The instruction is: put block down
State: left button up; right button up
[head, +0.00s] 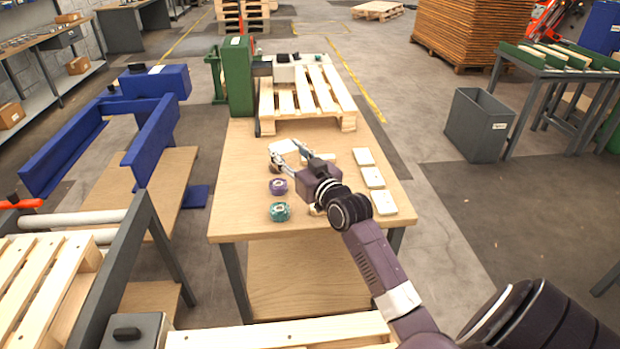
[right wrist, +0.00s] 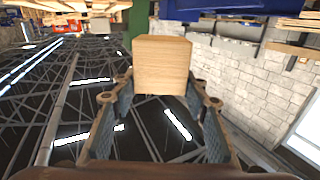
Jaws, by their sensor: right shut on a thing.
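My right gripper (head: 281,159) reaches over the wooden workbench (head: 240,205) from the lower right. In the right wrist view, a plain light-wood block (right wrist: 161,65) sits between the two fingertips of the gripper (right wrist: 160,95), which are shut on it. In the head view, a pale shape at the fingers appears to be this block (head: 284,147). The fingers partly cover it, and I cannot tell whether it touches the bench. My left gripper is not in view.
A purple roll (head: 278,186) and a teal roll (head: 280,211) stand near the gripper. Several pale pads (head: 373,177) line the bench's right side. A small pallet (head: 305,95) and a green post (head: 238,75) occupy the far end. A grey bin (head: 478,125) stands right.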

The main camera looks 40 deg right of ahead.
jog(key=w+d+r+h, duration=0.1)
jog(key=w+d+r, duration=0.1)
jog(key=d+r, duration=0.15)
jog(key=b, duration=0.2)
send_over(298, 205)
notch_tip(298, 205, down, 15)
jog(key=shift+m, duration=0.3)
jog(key=shift+w+f+b, duration=0.1)
jog(key=shift+f+b, duration=0.2)
jog(key=shift+f, duration=2.35)
jog(key=shift+f, duration=0.15)
jog(key=o, duration=1.2)
